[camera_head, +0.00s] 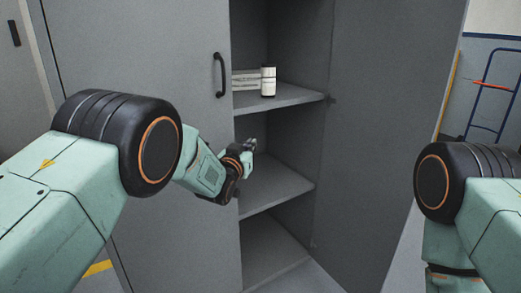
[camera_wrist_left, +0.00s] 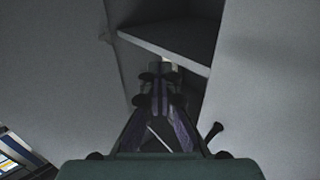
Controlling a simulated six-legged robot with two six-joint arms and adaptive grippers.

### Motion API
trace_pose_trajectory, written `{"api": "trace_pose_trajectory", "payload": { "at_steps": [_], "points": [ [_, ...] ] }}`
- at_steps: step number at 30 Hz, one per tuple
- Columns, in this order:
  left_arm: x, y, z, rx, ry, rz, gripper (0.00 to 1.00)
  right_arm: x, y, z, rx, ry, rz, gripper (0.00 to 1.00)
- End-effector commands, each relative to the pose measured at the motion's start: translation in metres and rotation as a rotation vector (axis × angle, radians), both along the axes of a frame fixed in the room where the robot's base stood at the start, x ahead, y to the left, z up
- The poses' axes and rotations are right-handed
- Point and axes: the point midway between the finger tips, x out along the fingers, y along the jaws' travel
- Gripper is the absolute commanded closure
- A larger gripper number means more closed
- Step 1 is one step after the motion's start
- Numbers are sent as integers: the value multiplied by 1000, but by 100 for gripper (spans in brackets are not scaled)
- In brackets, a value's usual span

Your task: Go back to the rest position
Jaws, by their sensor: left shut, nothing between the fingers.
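My left gripper (camera_head: 250,146) is at the open front of a grey cabinet, just below its upper shelf (camera_head: 290,96). In the left wrist view the left gripper (camera_wrist_left: 161,78) is shut and empty, its fingers together in front of the cabinet opening. A white bottle with a dark cap and base (camera_head: 268,82) stands on the upper shelf, above the gripper and apart from it. My right arm shows at the right edge of the head view, but its gripper is out of view.
A light grey box-like stack (camera_head: 245,80) lies beside the bottle. The left cabinet door (camera_head: 150,60) with a dark handle (camera_head: 219,75) is close to my left arm. The right door (camera_head: 390,110) stands open. The middle shelf (camera_head: 275,182) is bare. A blue hand truck (camera_head: 492,95) stands far right.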

Motion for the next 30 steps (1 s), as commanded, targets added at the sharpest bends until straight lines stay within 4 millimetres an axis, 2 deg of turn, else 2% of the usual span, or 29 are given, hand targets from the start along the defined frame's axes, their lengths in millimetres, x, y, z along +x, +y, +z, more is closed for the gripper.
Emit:
{"api": "trace_pose_trajectory", "payload": {
  "at_steps": [6,14,17,20,24,26,30],
  "points": [
    [-29,-20,3,3,-1,-1,100,0,0,13,0,0,0,60],
    [-45,-29,-4,18,13,2,100,0,0,17,0,0,0,60],
    [-60,-21,-34,62,89,10,100,0,0,17,0,0,0,60],
    [-87,4,-81,111,215,35,100,0,0,17,0,0,0,60],
    [-137,45,-147,168,412,77,100,0,0,19,0,0,0,60],
    [-163,61,-172,188,495,93,100,0,0,19,0,0,0,60],
    [-230,98,-223,221,691,128,100,0,0,21,0,0,0,60]
  ]
}}
